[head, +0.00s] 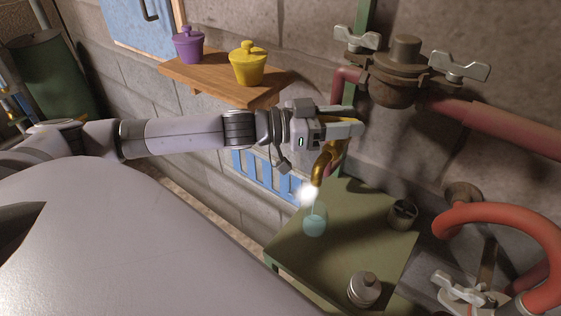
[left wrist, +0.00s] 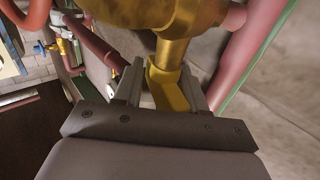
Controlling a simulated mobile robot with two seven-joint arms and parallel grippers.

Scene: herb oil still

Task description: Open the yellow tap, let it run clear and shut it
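The yellow tap (head: 319,175) is a brass-yellow fitting on the wall pipe, its spout pointing down. My left gripper (head: 350,130) is at the top of the tap. In the left wrist view its fingers (left wrist: 163,88) stand on both sides of the tap's flat yellow handle (left wrist: 168,82) and seem closed on it. The finger contact is partly hidden in the head view. A bright white puff (head: 308,194) shows at the spout mouth. Below it a clear glass with teal liquid (head: 314,224) stands on the green table. My right gripper is not in view.
The green table (head: 345,250) also carries a dark round cup (head: 403,214) and a lidded metal jar (head: 364,289). A wooden shelf (head: 215,75) holds purple (head: 188,46) and yellow (head: 249,66) lidded pots. Red pipes (head: 510,125) and a valve (head: 397,75) crowd the right.

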